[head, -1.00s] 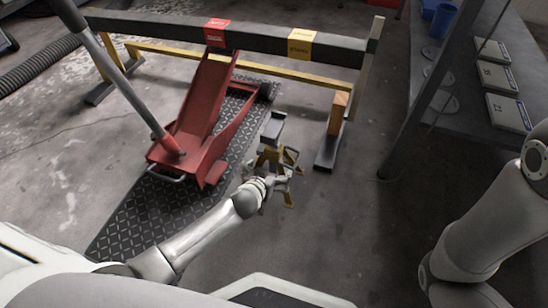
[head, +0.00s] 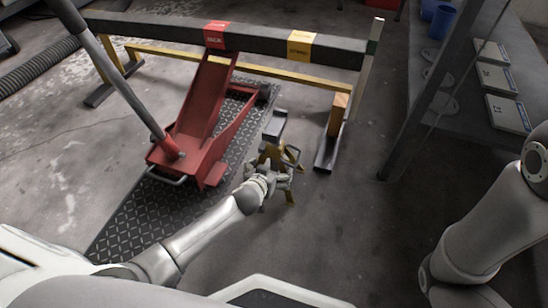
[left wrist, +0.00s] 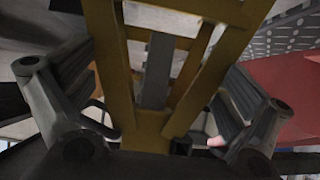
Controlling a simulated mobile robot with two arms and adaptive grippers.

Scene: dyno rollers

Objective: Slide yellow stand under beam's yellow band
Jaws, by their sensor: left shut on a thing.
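The yellow stand (head: 291,154) is on the floor in front of the beam, just right of the diamond-plate mat. My left gripper (head: 272,176) is shut on it. In the left wrist view the stand's yellow frame (left wrist: 150,125) and grey post fill the space between the two dark fingers of my left gripper (left wrist: 150,110). The black beam (head: 265,42) lies across the back, with a yellow band (head: 300,46) and a red band (head: 216,35). The stand is nearer to me than the yellow band. My gripper hides part of the stand. My right gripper is out of view.
A red floor jack (head: 205,125) with a long handle stands left of the stand on the diamond-plate mat (head: 150,215). The beam's right support leg with an orange block (head: 338,112) stands right of the stand.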

